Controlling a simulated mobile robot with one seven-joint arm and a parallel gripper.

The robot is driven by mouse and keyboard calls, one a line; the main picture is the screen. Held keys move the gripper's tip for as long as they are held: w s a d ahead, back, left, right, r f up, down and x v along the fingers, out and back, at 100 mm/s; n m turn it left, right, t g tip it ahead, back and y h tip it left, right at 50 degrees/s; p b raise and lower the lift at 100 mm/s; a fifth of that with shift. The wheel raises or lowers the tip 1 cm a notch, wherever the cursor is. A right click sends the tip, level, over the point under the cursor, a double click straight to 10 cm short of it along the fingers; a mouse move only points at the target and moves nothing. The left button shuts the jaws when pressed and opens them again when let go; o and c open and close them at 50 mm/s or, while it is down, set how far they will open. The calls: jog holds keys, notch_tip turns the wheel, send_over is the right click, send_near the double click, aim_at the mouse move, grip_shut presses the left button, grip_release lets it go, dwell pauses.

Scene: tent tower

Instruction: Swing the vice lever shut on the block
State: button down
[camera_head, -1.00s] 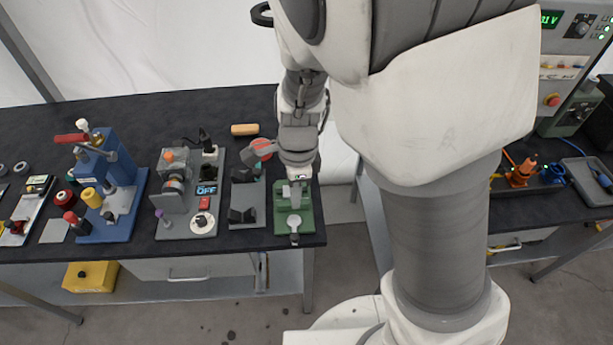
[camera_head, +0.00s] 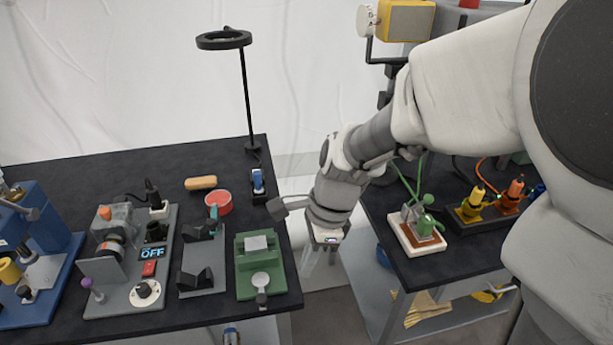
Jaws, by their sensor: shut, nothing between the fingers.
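The green vice (camera_head: 243,272) sits at the right front of the left bench. A pale grey block (camera_head: 256,243) lies at its back part. A round grey cam (camera_head: 261,280) is in front, apart from the block, and the short dark lever handle (camera_head: 262,299) points toward the bench's front edge. My gripper (camera_head: 324,254) is to the right of the vice, pointing down over the gap between the benches. It is shut and empty, and touches nothing that I can see. Its fingertips are small and faint in this view.
A grey fixture with black V-shaped supports (camera_head: 202,282) stands just left of the vice. A red round tin (camera_head: 218,202), an orange-brown bar (camera_head: 201,183) and a black ring lamp (camera_head: 224,40) are behind. The right bench carries a green clamp on a pale base (camera_head: 417,228).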

jog(key=shift+s+a+f+b, duration=0.25)
jog(key=shift+a+f, duration=0.7)
jog(key=shift+f, duration=0.25)
jog(key=shift+s+a+f+b, duration=0.1)
jog(key=shift+a+f+b, duration=0.15)
jog(key=shift+a+f, duration=0.85)
jog(key=shift+s+a+f+b, duration=0.25)
jog(key=shift+a+f, duration=0.55)
jog(key=shift+f, duration=0.55)
jog(key=shift+s+a+p, duration=0.2)
jog(key=shift+a+p, duration=0.45)
